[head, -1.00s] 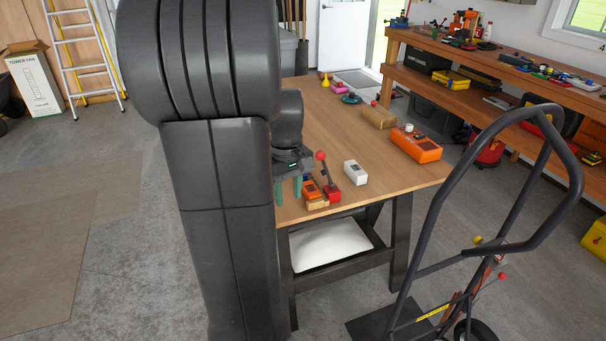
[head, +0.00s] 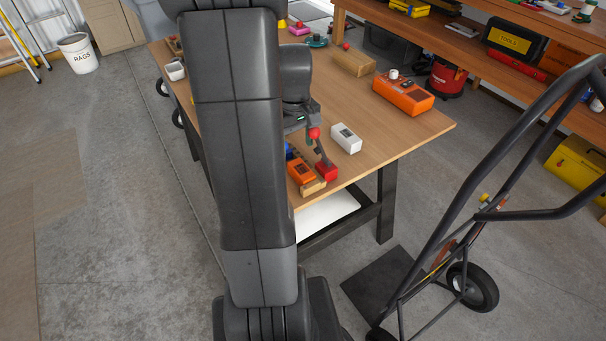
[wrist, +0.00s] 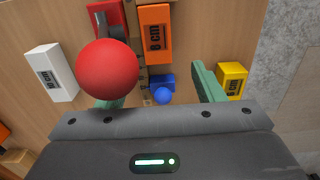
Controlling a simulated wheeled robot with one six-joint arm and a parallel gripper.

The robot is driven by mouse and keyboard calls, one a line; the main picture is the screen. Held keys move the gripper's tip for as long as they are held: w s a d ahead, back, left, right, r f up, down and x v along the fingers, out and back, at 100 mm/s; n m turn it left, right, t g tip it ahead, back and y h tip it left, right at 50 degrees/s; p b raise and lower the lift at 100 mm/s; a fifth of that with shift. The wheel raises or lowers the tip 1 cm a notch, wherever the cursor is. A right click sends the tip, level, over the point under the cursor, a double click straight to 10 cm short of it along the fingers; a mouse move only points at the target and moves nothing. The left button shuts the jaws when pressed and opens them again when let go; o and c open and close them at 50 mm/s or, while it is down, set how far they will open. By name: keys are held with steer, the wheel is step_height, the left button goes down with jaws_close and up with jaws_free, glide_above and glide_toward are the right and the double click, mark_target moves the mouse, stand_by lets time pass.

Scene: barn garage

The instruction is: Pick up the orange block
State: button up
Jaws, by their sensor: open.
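The orange block (head: 300,172), labelled 8 cm in the wrist view (wrist: 154,34), lies near the table's front edge. A tan wooden piece (head: 313,187) is against it and a red lever-like thing (head: 326,171) with a red ball stands to its right. My gripper (wrist: 152,86) is open and empty, with the orange block ahead of its green fingers in the wrist view. The red ball (wrist: 108,69) covers part of the left finger. A small blue thing with a blue ball (wrist: 163,95) shows between the fingers. In the head view my arm hides most of the gripper.
A white block (head: 346,138) lies right of the red lever, and in the wrist view a yellow block (wrist: 231,80) is beside the right finger. A larger orange box (head: 403,95) and wooden block (head: 352,62) lie farther back. A hand truck (head: 480,215) stands right of the table.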

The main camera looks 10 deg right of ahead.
mark_target(297, 163)
steer(key=shift+w+d+f, duration=0.1)
steer(key=shift+f, duration=1.6)
steer(key=shift+w+d+f, duration=0.1)
steer(key=shift+f, duration=1.6)
steer(key=c, duration=1.2)
steer(key=shift+o, duration=0.2)
steer(key=shift+r, duration=0.1)
